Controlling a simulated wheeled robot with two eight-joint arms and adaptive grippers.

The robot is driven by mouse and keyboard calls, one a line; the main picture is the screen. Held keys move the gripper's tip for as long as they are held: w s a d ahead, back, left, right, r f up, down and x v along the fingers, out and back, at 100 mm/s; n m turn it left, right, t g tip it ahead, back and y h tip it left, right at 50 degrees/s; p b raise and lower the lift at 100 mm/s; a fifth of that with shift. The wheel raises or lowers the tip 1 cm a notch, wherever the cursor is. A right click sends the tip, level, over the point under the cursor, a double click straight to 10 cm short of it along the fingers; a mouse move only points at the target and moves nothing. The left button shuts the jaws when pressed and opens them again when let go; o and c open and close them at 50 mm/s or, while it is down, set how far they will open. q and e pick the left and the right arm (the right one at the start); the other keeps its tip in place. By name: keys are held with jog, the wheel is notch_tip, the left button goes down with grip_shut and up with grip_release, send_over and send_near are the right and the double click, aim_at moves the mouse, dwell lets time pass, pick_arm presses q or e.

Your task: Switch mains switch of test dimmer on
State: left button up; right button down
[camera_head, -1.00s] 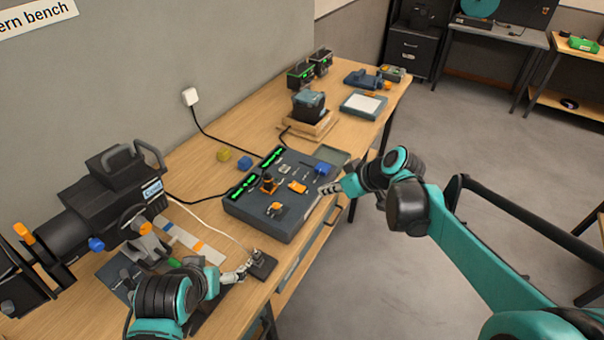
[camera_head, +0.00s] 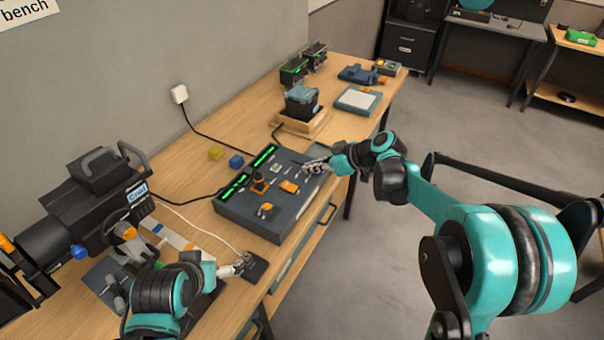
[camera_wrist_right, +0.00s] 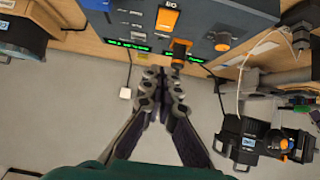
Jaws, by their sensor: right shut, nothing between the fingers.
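The dimmer (camera_head: 245,222) is a dark grey box on the bench with two green-lit displays along its wall side. Its orange rocker switch (camera_head: 289,187) sits mid-panel; in the right wrist view the orange rocker (camera_wrist_right: 167,18) is marked I/O. Whether it is on or off I cannot tell. A black and orange knob (camera_wrist_right: 180,50) stands beside it.
A spotlight (camera_head: 100,205) stands at the near left of the bench. Cables run along the wall side.

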jog(key=b, duration=0.3)
send_over(287, 185)
jog(key=d, duration=0.2)
jog(key=f, duration=0.3)
jog(key=s+f, duration=0.1)
jog(key=f, duration=0.1)
jog(key=shift+a+f, duration=0.25)
jog(key=shift+f, duration=0.1)
jog(key=shift+w+a+f+b, duration=0.1)
jog(key=shift+f+b, duration=0.1)
jog(key=shift+f, duration=0.45)
jog(key=shift+w+a+f+b, duration=0.1)
jog(key=shift+f+b, duration=0.1)
jog(key=shift+f, duration=1)
jog(key=shift+f, duration=0.15)
jog(key=shift+a+f+b, duration=0.15)
jog(key=shift+f+b, duration=0.05)
jog(key=shift+b, duration=0.1)
jog(key=shift+s+d+f, duration=0.15)
jog(key=shift+s+d, duration=0.3)
jog(key=shift+d, duration=0.15)
